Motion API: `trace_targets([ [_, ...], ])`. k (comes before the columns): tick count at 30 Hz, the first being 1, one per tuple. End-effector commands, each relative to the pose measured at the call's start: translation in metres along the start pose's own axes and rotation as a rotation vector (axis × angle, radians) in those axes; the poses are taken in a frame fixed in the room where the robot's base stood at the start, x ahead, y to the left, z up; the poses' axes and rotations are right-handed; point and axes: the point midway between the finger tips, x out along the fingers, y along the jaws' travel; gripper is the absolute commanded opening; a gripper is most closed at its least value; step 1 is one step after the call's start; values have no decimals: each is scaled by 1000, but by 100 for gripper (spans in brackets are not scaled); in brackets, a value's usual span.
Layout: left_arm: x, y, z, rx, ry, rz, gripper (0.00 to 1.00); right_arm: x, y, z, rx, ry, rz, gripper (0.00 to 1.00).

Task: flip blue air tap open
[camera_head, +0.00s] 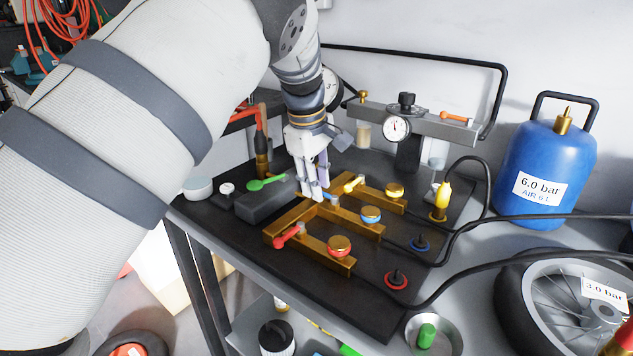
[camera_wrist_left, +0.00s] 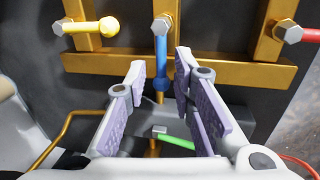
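The blue air tap (camera_wrist_left: 161,58) is a lever with a round knob at its end, on a grey hex pivot on the brass manifold. In the wrist view it lies along its brass branch, knob toward the gripper. My left gripper (camera_wrist_left: 161,82) is open, its two purple-padded fingers on either side of the blue knob; whether either touches it I cannot tell. In the head view the left gripper (camera_head: 318,196) points down at the manifold, hiding most of the blue lever. My right gripper is not in view.
The yellow tap (camera_head: 354,184) and red tap (camera_head: 288,238) flank the blue one. A green lever (camera_head: 266,183) is close to the left gripper. Brass knobs, black hoses and a gauge (camera_head: 396,128) stand nearby. A blue air tank (camera_head: 547,170) stands at right.

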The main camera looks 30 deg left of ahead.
Motion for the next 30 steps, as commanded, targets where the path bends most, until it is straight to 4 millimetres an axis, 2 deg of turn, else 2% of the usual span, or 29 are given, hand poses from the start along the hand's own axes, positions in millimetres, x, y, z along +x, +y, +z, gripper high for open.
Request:
trace_targets([
  [8,0,-1,0,-2,-2,-3,28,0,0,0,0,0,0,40],
  [10,-6,0,0,-2,-2,-1,28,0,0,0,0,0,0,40],
  [14,-34,0,0,-1,-1,2,28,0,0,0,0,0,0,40],
  [18,-74,1,0,0,-1,3,28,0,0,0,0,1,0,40],
  [21,-96,1,0,-2,-1,1,28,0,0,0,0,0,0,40],
  [25,-114,0,0,-1,-2,-2,28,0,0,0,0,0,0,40],
  [30,-120,0,0,-2,-2,-3,28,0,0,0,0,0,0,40],
])
